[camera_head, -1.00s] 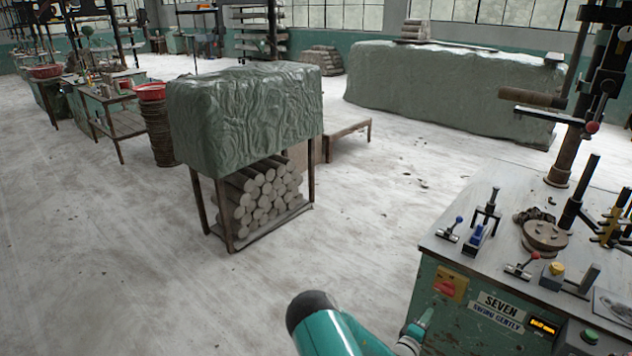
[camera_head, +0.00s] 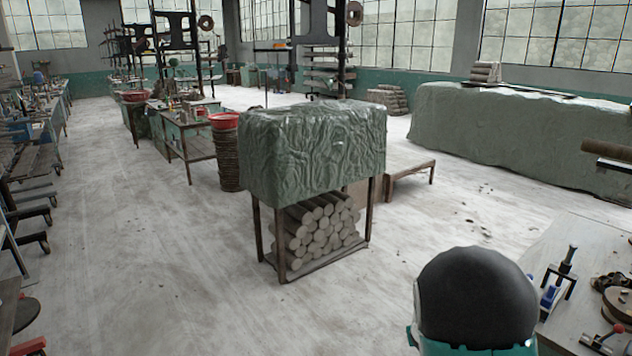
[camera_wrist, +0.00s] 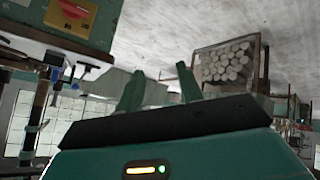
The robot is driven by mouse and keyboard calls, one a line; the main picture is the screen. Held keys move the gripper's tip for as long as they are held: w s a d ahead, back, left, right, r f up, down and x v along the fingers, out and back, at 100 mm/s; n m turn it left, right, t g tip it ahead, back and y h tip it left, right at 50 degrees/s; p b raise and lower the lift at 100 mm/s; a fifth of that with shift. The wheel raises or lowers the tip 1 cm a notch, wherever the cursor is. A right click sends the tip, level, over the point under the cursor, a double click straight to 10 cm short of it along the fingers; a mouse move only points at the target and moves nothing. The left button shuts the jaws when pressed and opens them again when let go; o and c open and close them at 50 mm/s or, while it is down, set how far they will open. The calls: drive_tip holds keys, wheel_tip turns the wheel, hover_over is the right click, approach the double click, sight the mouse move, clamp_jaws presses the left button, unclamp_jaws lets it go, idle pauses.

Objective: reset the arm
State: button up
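My arm shows in the head view as a black rounded joint with teal casing (camera_head: 477,300) at the lower right. The gripper end is not visible there. In the wrist view my gripper (camera_wrist: 160,84) has two greenish fingers standing apart with nothing seen between them. The wrist picture is turned over, with windows low and floor high. A stack of clay logs (camera_wrist: 228,62) shows beyond the fingers to the right.
A green-wrapped block (camera_head: 313,152) stands on a wooden stand above clay logs (camera_head: 315,236). The workbench (camera_head: 590,300) with upright levers is at the right, close to my arm. A long wrapped mound (camera_head: 520,135) lies behind. Floor (camera_head: 150,270) on the left is open.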

drive_tip(key=s+a+r+y, duration=0.3)
drive_tip(key=s+a+r, duration=0.3)
drive_tip(key=r, duration=0.3)
drive_tip(key=s+a+r+y, duration=0.2)
drive_tip(key=s+a+r, duration=0.4)
drive_tip(key=r, duration=0.2)
drive_tip(key=s+a+r+g, duration=0.1)
drive_tip(key=s+r, duration=0.2)
drive_tip(key=s, duration=0.6)
drive_tip(key=s+a+r+g, duration=0.1)
drive_tip(key=s+r, duration=0.2)
drive_tip(key=s, duration=0.7)
drive_tip(key=shift+a+r+g+h, duration=0.25)
drive_tip(key=shift+r+g+h, duration=0.05)
drive_tip(key=shift+d, duration=0.2)
